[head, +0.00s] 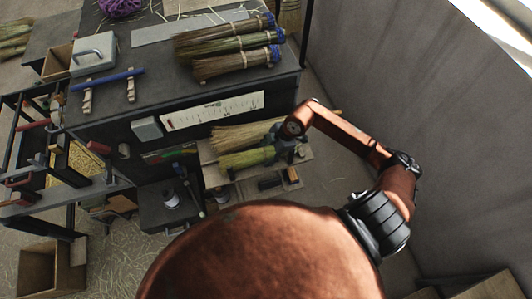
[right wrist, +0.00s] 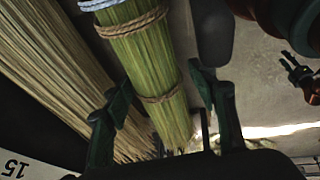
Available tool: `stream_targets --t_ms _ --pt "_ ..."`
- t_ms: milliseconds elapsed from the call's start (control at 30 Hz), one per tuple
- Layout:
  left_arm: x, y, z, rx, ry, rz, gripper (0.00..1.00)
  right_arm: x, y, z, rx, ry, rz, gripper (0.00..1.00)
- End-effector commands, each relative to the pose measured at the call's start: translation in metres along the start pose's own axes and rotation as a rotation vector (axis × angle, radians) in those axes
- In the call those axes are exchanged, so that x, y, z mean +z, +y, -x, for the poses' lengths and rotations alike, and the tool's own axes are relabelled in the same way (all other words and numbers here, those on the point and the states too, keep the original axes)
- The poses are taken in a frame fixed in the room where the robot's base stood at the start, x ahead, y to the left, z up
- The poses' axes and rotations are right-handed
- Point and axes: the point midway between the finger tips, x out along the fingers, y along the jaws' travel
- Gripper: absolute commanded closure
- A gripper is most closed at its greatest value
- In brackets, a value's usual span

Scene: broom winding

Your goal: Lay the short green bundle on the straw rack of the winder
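The short green bundle (head: 248,158) lies on a light shelf (head: 215,178) on the front of the dark bench, in front of a longer pale straw bundle (head: 235,137). My right gripper (head: 285,150) is at the green bundle's right end. In the right wrist view the green bundle (right wrist: 148,60), tied with twine, runs between the spread fingers of my right gripper (right wrist: 160,80), which look apart from it. The pale bundle (right wrist: 60,70) lies alongside. I cannot tell for sure which part is the winder's straw rack.
Several blue-tied bundles (head: 230,45) lie on the bench top (head: 160,65). A blue bar (head: 107,79) with two wooden pieces and a grey box (head: 93,54) are at its left. A dark frame (head: 15,140) stands far left. A grey wall (head: 405,90) is on the right.

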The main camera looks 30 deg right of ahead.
Motion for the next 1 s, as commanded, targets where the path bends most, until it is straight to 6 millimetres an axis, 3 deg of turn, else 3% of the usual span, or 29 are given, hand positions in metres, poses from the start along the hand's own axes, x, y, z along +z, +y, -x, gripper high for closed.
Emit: stream_targets --t_ms 300,433,800,1000 --pt "0.003 -0.004 0.0 -0.004 -0.002 0.0 0.68 0.0 0.0 0.001 0.0 -0.001 0.0 0.43" --pt "0.002 -0.003 0.0 -0.003 -0.002 0.0 0.68 0.001 0.001 0.01 0.002 -0.002 0.001 0.43" --pt "0.0 -0.001 0.0 -0.001 0.0 0.0 0.68 0.002 0.001 0.082 0.002 -0.004 0.002 0.43" --pt "0.0 -0.001 0.0 -0.001 0.0 0.0 0.68 0.001 0.001 0.111 0.001 -0.002 0.0 0.43"
